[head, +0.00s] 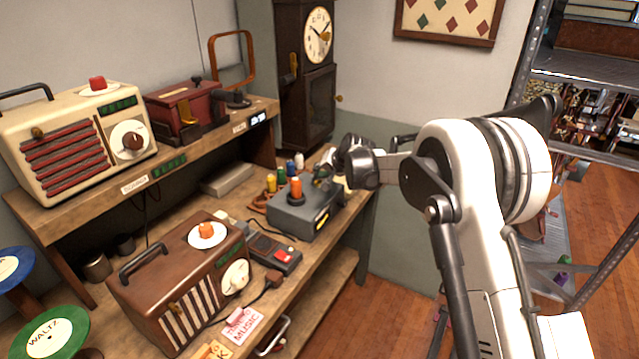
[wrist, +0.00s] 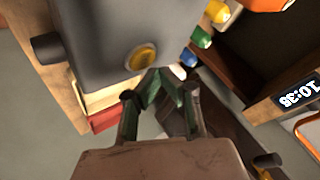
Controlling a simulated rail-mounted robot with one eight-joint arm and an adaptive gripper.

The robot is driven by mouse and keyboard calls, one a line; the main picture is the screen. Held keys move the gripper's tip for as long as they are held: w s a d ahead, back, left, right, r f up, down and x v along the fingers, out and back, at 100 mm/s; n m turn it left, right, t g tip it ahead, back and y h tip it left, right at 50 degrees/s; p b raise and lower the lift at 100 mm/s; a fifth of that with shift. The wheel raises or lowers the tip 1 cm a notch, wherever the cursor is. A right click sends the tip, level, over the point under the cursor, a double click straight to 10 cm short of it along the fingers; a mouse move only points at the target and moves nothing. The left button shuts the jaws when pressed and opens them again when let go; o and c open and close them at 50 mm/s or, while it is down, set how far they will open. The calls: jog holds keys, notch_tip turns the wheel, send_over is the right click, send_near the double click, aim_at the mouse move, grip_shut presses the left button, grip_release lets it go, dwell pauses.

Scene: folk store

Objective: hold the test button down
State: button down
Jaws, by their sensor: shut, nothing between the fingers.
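A grey box (head: 300,216) with an upright orange knob (head: 296,188) stands on the workbench. In the wrist view the grey box (wrist: 95,35) fills the upper left. It carries a round yellow button (wrist: 140,57), which I take for the test button; no label is readable. My gripper (wrist: 155,80) is shut and empty, its green fingertips close together just below the button. I cannot tell whether they touch it. In the head view my gripper (head: 322,176) is at the far side of the box, and the button cannot be made out there.
Several coloured pegs (head: 281,176) stand behind the box. A brown radio (head: 180,280) and a dark device with a red button (head: 272,250) are nearer on the bench. A shelf (head: 200,150) holds a cream radio (head: 80,140). A tall clock (head: 304,80) stands behind.

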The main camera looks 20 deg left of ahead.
aim_at(320, 183)
jog(key=shift+f, duration=0.1)
jog(key=shift+f+b, duration=0.35)
jog(key=shift+b, duration=0.25)
jog(key=shift+f+b, duration=0.5)
dwell(0.6)
jog(key=shift+r, duration=0.15)
dwell(2.0)
jog(key=shift+r, duration=0.8)
jog(key=shift+r, duration=0.1)
jog(key=shift+r+p, duration=0.9)
jog(key=shift+r, duration=1.5)
